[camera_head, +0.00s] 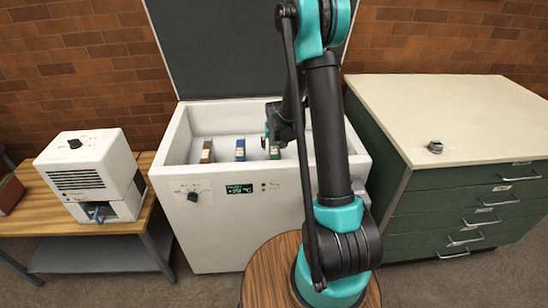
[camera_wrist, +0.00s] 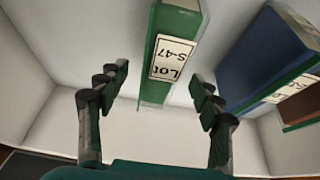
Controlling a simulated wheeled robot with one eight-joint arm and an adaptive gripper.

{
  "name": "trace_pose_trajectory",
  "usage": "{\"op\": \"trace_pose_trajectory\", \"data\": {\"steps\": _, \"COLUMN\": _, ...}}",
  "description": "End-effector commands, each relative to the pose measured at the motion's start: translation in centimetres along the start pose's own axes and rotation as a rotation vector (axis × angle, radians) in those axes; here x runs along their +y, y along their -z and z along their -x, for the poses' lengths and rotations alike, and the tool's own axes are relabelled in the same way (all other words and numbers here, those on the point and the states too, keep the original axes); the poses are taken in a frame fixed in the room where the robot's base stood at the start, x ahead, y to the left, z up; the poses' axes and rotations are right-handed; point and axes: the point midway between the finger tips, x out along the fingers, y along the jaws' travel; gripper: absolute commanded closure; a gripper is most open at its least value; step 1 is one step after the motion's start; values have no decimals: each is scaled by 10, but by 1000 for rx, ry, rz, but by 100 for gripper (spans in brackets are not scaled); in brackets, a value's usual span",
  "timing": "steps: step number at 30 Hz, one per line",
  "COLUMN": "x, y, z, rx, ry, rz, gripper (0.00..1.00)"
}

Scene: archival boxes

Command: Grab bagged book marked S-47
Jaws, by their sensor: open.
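The green book (camera_wrist: 158,88) has a white label that reads "Lot S-47", upside down in the wrist view. It stands inside the open white chest and also shows in the head view (camera_head: 275,151). My gripper (camera_wrist: 163,84) is open, with one finger on each side of the green book in the picture. I cannot tell whether either finger touches it. In the head view my arm hides much of the gripper and the chest's right part.
A blue book (camera_wrist: 258,62) stands to the right in the wrist view. A red book (camera_head: 207,152) stands at the left in the chest (camera_head: 178,137). The raised lid (camera_head: 235,45) is behind. A white machine (camera_head: 85,175) and a green cabinet (camera_head: 455,205) flank the chest.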

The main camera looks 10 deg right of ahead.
Motion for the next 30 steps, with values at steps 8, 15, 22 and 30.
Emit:
{"op": "trace_pose_trajectory", "data": {"steps": 8, "x": -1, "y": -2, "z": -29, "rx": 0, "ry": 0, "rz": 0, "gripper": 34}}
{"op": "trace_pose_trajectory", "data": {"steps": 15, "x": -1, "y": -2, "z": -32, "rx": 0, "ry": 0, "rz": 0, "gripper": 34}}
{"op": "trace_pose_trajectory", "data": {"steps": 22, "x": -1, "y": -2, "z": -32, "rx": 0, "ry": 0, "rz": 0, "gripper": 34}}
{"op": "trace_pose_trajectory", "data": {"steps": 30, "x": -1, "y": -4, "z": -35, "rx": 0, "ry": 0, "rz": 0, "gripper": 34}}
